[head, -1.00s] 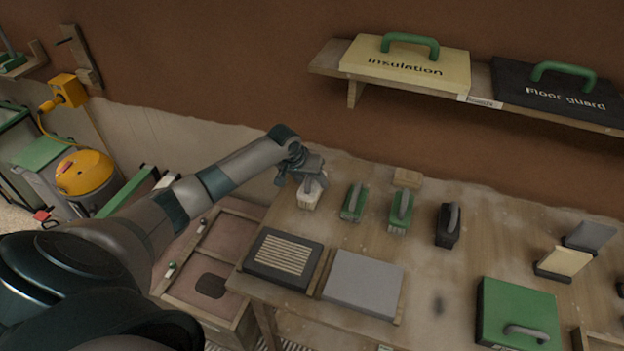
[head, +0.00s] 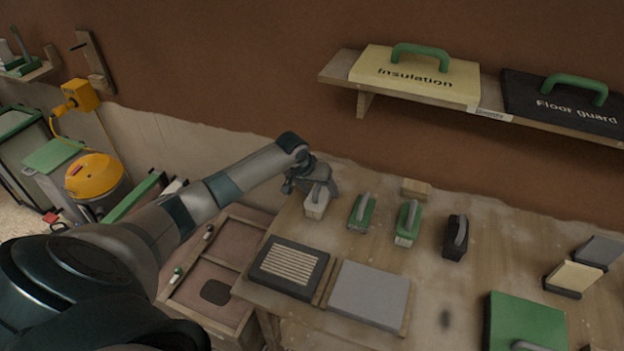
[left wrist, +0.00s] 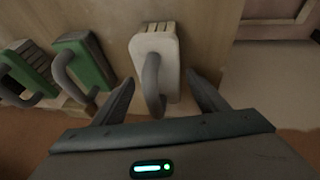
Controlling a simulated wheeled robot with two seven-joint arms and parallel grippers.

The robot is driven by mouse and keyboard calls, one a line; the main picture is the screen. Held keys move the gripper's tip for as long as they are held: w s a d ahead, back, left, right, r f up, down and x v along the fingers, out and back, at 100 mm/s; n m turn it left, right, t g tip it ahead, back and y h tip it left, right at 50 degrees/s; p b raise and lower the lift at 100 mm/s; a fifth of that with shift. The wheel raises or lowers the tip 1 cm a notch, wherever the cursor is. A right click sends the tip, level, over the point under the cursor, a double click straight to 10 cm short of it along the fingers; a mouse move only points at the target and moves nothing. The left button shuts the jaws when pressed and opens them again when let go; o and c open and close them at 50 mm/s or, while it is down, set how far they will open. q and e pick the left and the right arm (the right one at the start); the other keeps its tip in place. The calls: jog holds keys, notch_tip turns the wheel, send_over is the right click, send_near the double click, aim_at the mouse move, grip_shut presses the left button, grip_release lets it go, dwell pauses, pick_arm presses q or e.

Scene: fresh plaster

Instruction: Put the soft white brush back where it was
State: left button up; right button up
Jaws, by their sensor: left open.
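The soft white brush (head: 317,203) stands on the workbench at its back left corner, first in a row of brushes. It has a pale body and a grey handle; it also shows in the left wrist view (left wrist: 155,45). My left gripper (head: 318,186) is at the brush. In the left wrist view its two fingers (left wrist: 160,92) are apart, one on each side of the grey handle, with gaps showing. The head view does not show the fingertips clearly. My right gripper is not in view.
Two green brushes (head: 361,212) (head: 408,222) and a black brush (head: 455,238) stand to the right. A wooden block (head: 415,188) lies behind. A slatted black tray (head: 289,267) and a grey slab (head: 368,296) lie in front. A shelf (head: 490,107) hangs above.

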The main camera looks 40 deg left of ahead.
pick_arm(q)
jog(key=d+b+v, duration=0.1)
jog(key=b+v, duration=0.1)
jog(key=v, duration=0.9)
jog(key=shift+a+r, duration=0.3)
jog(key=shift+a, duration=0.2)
dwell(1.0)
